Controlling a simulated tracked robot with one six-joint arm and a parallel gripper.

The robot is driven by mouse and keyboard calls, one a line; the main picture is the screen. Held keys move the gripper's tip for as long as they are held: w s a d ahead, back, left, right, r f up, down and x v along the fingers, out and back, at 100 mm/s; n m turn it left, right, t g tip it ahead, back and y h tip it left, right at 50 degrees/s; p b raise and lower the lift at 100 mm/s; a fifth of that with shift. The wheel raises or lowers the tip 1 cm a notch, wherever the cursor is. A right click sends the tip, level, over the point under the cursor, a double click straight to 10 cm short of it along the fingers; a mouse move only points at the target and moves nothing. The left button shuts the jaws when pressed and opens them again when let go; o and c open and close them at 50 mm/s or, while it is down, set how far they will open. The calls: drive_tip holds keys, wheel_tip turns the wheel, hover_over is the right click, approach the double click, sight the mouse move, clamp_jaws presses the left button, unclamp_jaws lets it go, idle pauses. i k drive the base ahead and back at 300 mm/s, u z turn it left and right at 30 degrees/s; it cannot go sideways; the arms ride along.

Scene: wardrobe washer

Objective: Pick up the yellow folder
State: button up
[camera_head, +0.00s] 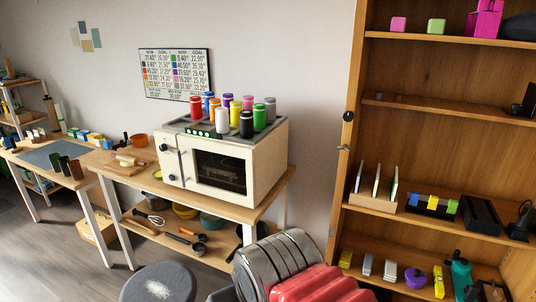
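On the middle shelf of the wooden shelf unit at right, a small wooden rack (373,202) holds several thin upright boards or folders. The middle one (377,180) looks pale, perhaps yellowish. Beside it, a dark holder (415,209) has blue, yellow and green pieces in it; the yellow piece (433,202) is in the middle. I cannot tell for certain which of these is the yellow folder.
The wooden shelf unit (400,72) carries boxes and small items on several levels. A white oven (222,165) with coloured cylinders on top stands on a wooden table. A dark round seat (158,283) is at the bottom. Grey floor shows at left.

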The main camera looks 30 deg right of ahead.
sight(376, 184)
drive_tip(key=z, duration=0.4)
drive_tip(key=i, duration=0.65)
drive_tip(key=z, duration=0.7)
drive_tip(key=i, duration=0.6)
drive_tip(key=z, duration=0.3)
